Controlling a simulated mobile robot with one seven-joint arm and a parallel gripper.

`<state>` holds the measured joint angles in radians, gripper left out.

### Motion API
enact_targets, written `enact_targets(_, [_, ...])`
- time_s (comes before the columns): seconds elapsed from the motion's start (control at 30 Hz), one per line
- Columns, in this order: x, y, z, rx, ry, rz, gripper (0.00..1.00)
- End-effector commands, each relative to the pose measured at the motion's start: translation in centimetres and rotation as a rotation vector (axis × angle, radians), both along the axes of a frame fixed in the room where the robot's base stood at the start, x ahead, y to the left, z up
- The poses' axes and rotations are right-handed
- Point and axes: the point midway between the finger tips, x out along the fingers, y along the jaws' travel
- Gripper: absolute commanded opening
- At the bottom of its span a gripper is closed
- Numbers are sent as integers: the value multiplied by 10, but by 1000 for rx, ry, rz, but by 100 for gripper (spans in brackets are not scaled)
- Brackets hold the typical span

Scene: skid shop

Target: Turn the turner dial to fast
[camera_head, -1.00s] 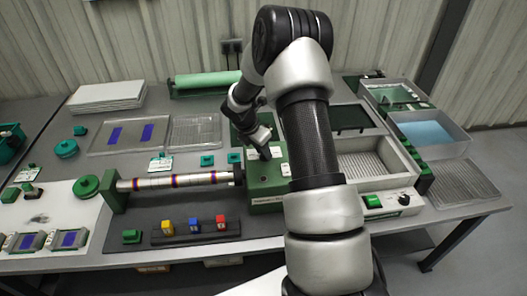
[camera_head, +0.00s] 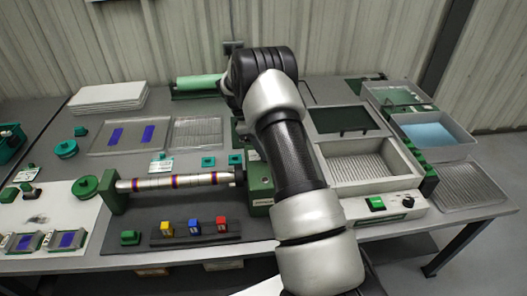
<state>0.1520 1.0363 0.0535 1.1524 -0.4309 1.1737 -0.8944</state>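The turner's striped rod (camera_head: 180,181) lies across a dark mat, held at its left end by a green stand (camera_head: 112,192). Its right end meets a green drive box (camera_head: 259,188). My arm now covers most of that box, including the top face, so the turner dial cannot be seen. My gripper is hidden behind my own arm, somewhere around the box. Whether it is open or touches anything cannot be seen.
Right of my arm stands a grey tank unit (camera_head: 374,168) with a green switch (camera_head: 376,204) and a black knob (camera_head: 408,202). A rack of coloured blocks (camera_head: 195,230) sits in front of the rod. Clear trays (camera_head: 435,135) stand at the right.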

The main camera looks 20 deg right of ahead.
Motion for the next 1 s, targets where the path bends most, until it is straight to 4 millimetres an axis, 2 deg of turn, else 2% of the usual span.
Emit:
enact_targets(0.5, [4, -4, -2, 1, 0, -442, 4])
enact_targets(0.73, [4, -5, -1, 2, 1, -561, 4])
enact_targets(1.0, [4, -5, -1, 1, 1, -621, 4])
